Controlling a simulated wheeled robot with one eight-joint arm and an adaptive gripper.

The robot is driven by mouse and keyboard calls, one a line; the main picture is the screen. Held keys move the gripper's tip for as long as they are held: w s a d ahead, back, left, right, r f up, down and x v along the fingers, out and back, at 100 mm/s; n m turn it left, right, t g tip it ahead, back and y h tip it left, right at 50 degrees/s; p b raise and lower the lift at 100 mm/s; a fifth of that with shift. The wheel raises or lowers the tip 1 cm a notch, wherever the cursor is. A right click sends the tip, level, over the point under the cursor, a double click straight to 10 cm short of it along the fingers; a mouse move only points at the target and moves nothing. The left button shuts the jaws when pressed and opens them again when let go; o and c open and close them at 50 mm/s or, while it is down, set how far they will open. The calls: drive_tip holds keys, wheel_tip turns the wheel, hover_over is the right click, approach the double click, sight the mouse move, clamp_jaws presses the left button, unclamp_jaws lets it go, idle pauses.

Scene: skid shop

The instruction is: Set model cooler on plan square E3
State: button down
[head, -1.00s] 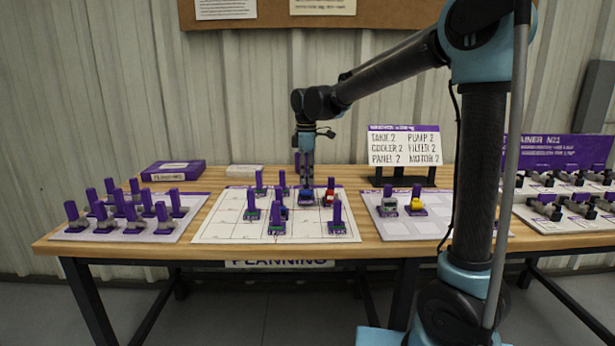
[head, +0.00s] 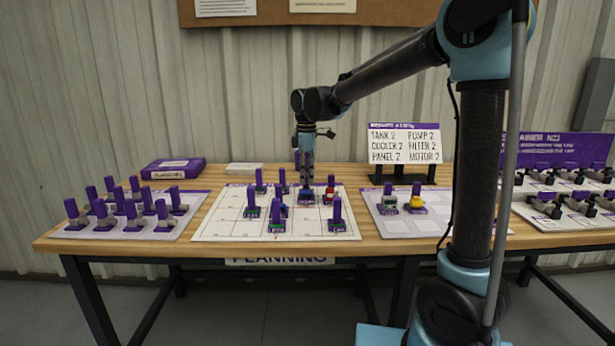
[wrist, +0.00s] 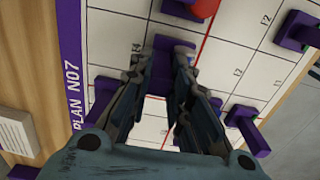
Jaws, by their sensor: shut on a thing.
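My gripper (head: 306,178) is over the back part of the plan sheet (head: 215,225), pointing down. In the wrist view my gripper (wrist: 160,62) is shut on the purple upright handle of a model (wrist: 170,43). In the head view the held model (head: 306,197) shows a blue body on a purple base, at or very close to the sheet; I cannot tell if it touches. Its label is not readable, so I cannot confirm from the picture that it is the cooler. The grid square under it is hidden.
A model tray (head: 160,231) stands left, a partly filled tray (head: 400,232) right, and a sign (head: 403,143) behind.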

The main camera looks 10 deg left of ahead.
drive_tip(key=shift+f, duration=0.25)
drive_tip(key=c, duration=1.4)
unclamp_jaws()
drive_tip(key=shift+r, duration=0.65)
drive_tip(key=shift+r, duration=3.45)
